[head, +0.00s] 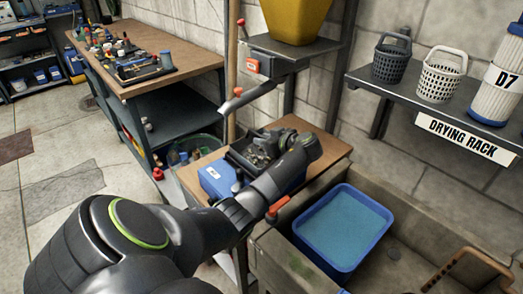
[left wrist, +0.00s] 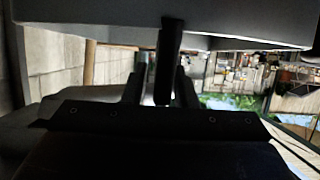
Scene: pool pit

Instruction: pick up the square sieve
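I cannot surely pick out the square sieve. A dark square-rimmed tray (head: 236,157) sits on the wooden stand top (head: 334,152), partly hidden by my left arm and small grey parts. My left gripper (head: 262,148) appears to be over this tray, and its fingers are hard to make out there. In the left wrist view its two dark fingers (left wrist: 158,92) stand apart. A dark upright bar (left wrist: 167,60) shows between them, below a broad pale surface (left wrist: 90,15). I cannot tell whether they grip the bar. My right gripper is not in view.
A blue rectangular tub (head: 378,212) with a blue-green inside sits in the stone sink (head: 440,215). A blue box (head: 216,178) stands by the tray. The drying rack shelf (head: 420,98) holds baskets and a filter cartridge. A workbench (head: 200,58) stands at the back left.

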